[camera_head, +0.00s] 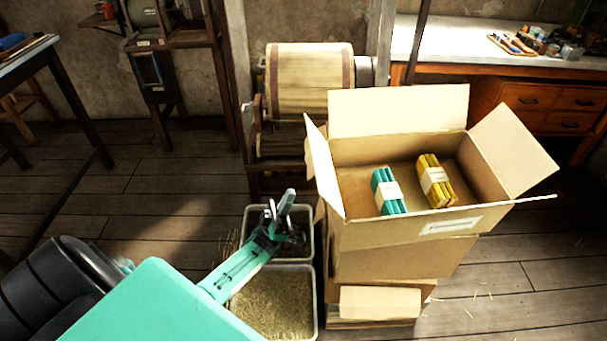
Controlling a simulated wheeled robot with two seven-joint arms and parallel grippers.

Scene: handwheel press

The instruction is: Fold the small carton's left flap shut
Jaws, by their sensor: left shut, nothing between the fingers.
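The small carton (375,237) stands open on top of a stack of boxes right of centre. Its left flap (325,167) stands up, leaning outward to the left. The back flap (398,111) stands upright and the right flap (513,150) leans outward. Inside lie a teal banded bundle (389,191) and a yellow banded bundle (436,181). My left gripper (286,203) is shut and empty, to the left of the carton and apart from the left flap, over the bins. My right gripper is not in view.
Two bins stand below my left arm; the nearer holds straw-coloured bits (275,300). A wooden drum machine (310,80) stands behind. A workbench (470,42) with drawers is at the back right. Open floor (180,205) lies to the left.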

